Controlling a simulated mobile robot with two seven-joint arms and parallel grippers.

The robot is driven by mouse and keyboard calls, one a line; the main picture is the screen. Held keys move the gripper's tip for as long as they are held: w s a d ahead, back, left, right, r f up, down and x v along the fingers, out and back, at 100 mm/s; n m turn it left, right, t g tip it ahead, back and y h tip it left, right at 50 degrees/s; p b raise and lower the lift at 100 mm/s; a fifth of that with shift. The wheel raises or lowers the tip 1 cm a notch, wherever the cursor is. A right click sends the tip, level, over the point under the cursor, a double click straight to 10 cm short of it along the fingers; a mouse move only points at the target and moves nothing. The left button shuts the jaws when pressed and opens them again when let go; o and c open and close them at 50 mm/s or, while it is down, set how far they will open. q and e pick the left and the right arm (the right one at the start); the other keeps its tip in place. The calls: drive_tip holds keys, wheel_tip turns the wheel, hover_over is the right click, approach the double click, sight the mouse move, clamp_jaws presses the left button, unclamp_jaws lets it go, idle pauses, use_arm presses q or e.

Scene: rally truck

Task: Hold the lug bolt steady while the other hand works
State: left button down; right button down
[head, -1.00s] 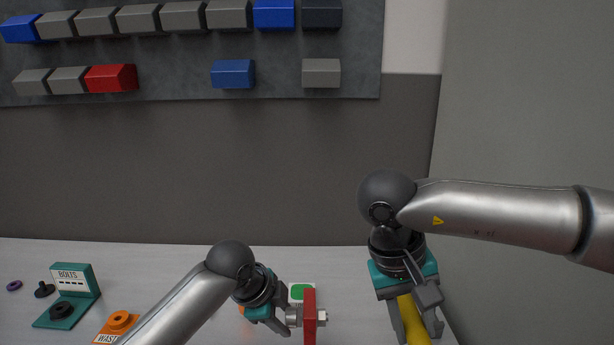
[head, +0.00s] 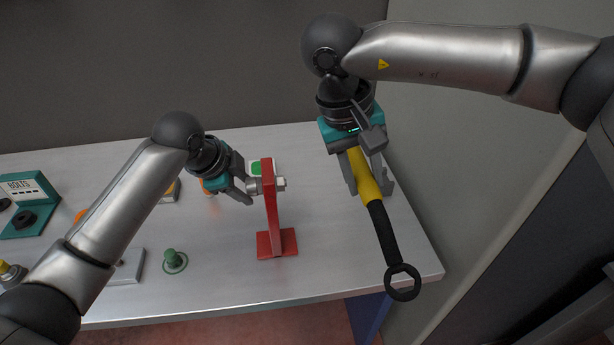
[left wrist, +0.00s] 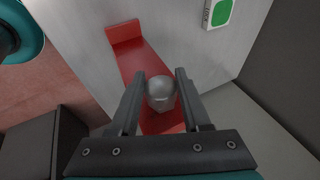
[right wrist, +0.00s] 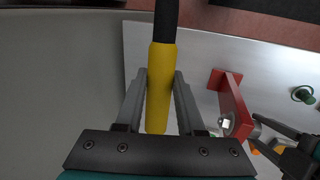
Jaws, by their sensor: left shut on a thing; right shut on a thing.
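A silver lug bolt (head: 279,184) passes through the top of a red upright stand (head: 272,215). My left gripper (head: 249,190) is shut on the bolt from the left side of the stand. In the left wrist view the round silver bolt end (left wrist: 161,92) sits between the fingers. My right gripper (head: 367,186) is shut on the yellow handle of a wrench (head: 366,178), right of the stand. The wrench's black shaft and ring end hang toward the table's front right corner, apart from the bolt. The right wrist view shows the yellow handle (right wrist: 160,90) between the fingers.
A teal holder marked BOLTS (head: 32,200) stands at the far left. A green knob (head: 173,260) is at the front of the table (head: 215,295). A green-marked white plate (head: 262,166) lies behind the stand. A wall rises at the right.

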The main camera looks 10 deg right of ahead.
drive_tip(key=s+a+f+m+g+y, duration=0.2)
drive_tip(key=s+f+m+g+y, duration=0.3)
drive_tip(key=m, duration=0.7)
drive_tip(key=s+a+f+m+g+y, duration=0.35)
drive_tip(key=s+f+m+g, duration=0.2)
drive_tip(key=m, duration=0.65)
drive_tip(key=w+d+m+t+y, duration=0.6)
drive_tip(key=w+m+t+y, duration=0.1)
drive_tip(key=m+t+y, duration=0.5)
drive_tip(key=shift+m+t+y, duration=0.35)
drive_tip(key=shift+m+y, duration=0.1)
drive_tip(key=shift+m, duration=0.25)
drive_tip(key=shift+s, duration=0.1)
drive_tip(key=shift+a, duration=2.6)
drive_tip(key=shift+a, duration=1.1)
